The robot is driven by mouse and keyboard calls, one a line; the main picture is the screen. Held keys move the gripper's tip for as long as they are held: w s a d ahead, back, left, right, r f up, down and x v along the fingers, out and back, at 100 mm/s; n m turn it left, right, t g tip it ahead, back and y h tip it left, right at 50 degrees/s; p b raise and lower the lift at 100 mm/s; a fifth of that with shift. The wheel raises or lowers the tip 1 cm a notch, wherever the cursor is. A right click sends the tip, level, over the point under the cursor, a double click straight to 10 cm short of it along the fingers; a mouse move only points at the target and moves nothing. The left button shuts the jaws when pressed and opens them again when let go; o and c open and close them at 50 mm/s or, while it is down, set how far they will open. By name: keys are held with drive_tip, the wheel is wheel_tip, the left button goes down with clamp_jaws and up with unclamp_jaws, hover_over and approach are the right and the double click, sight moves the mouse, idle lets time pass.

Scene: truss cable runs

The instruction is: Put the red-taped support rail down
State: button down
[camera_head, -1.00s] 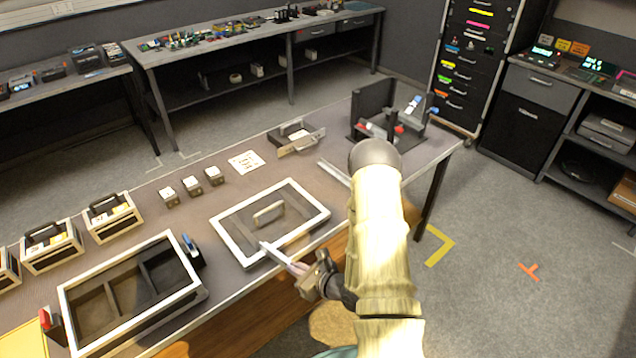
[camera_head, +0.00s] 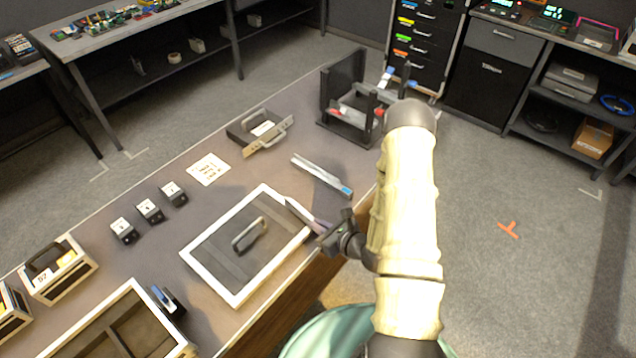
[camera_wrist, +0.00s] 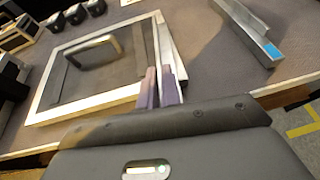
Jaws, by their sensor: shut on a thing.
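My gripper (camera_head: 322,228) is at the table's front edge, beside the right corner of the white-framed tray. It is shut on a thin pale rail (camera_head: 297,210), which points away from me over the tray's right edge. In the wrist view, the rail (camera_wrist: 168,45) runs forward from between the fingers (camera_wrist: 161,90), along the tray frame. I see no red tape on it; the fingers may cover it. I cannot tell whether it touches the tray or table.
The white-framed tray (camera_head: 208,257) has a handled dark panel. A blue-taped rail (camera_head: 318,174) lies on the table to the right. A black stand (camera_head: 335,128) with red-marked parts is at the far end.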

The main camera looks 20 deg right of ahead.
drive_tip(key=shift+w+d, duration=0.3)
drive_tip(key=w+r+b, duration=0.2)
drive_tip(key=w+r, duration=0.1)
drive_tip(key=w, duration=0.5)
drive_tip(key=w+r+n+y+b, duration=0.1)
drive_tip(key=w+r+b, duration=0.2)
drive_tip(key=w, duration=0.5)
drive_tip(key=shift+w+g, duration=0.3)
drive_tip(key=shift+w, duration=0.1)
drive_tip(key=shift+d, duration=0.1)
drive_tip(key=shift+f+p, duration=0.35)
drive_tip(key=shift+f, duration=2.6)
drive_tip(key=shift+f, duration=0.1)
drive_tip(key=shift+f, duration=2)
